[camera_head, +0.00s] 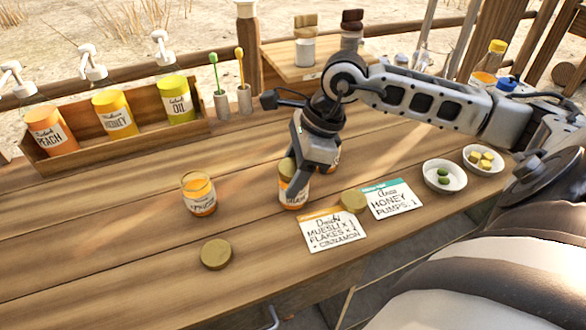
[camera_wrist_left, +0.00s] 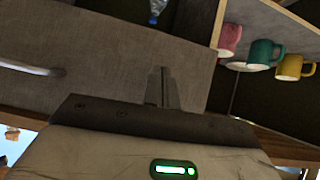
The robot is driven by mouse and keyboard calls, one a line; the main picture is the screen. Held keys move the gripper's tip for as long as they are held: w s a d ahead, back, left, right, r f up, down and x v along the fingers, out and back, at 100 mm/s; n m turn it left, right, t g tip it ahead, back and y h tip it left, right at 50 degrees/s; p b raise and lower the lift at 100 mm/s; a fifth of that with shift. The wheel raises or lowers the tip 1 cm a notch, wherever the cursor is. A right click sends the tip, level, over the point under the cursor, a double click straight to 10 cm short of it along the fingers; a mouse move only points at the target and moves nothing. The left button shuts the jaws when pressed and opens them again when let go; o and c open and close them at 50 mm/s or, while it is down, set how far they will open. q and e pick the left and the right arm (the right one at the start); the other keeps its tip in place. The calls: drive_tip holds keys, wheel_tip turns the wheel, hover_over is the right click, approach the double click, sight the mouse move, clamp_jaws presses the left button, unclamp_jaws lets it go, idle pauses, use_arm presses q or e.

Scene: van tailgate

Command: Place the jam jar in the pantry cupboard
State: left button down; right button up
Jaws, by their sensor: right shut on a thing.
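In the head view a lidded jam jar (camera_head: 293,192) with a white label stands at the middle of the wooden counter. My right gripper (camera_head: 303,178) comes down from above and is shut at this jar; its fingers hide part of it. A second orange jar (camera_head: 335,160) is mostly hidden behind the gripper. An open jar (camera_head: 200,196) of orange content stands to the left. My left gripper (camera_wrist_left: 164,88) shows in the left wrist view, fingers together and nothing between them, in front of a grey panel (camera_wrist_left: 110,60) with a pale handle. I cannot tell whether this is the pantry cupboard.
Loose lids (camera_head: 215,253) and two cards (camera_head: 333,231) lie on the counter. A wooden box (camera_head: 120,145) of tins stands back left; small bowls (camera_head: 444,176) sit right. The left wrist view shows mugs (camera_wrist_left: 264,54) near a shelf.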

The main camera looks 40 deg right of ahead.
drive_tip(key=shift+f+b, duration=0.2)
drive_tip(key=shift+b, duration=0.1)
drive_tip(key=o, duration=1.2)
drive_tip(key=shift+c, duration=0.2)
drive_tip(key=shift+r, duration=0.15)
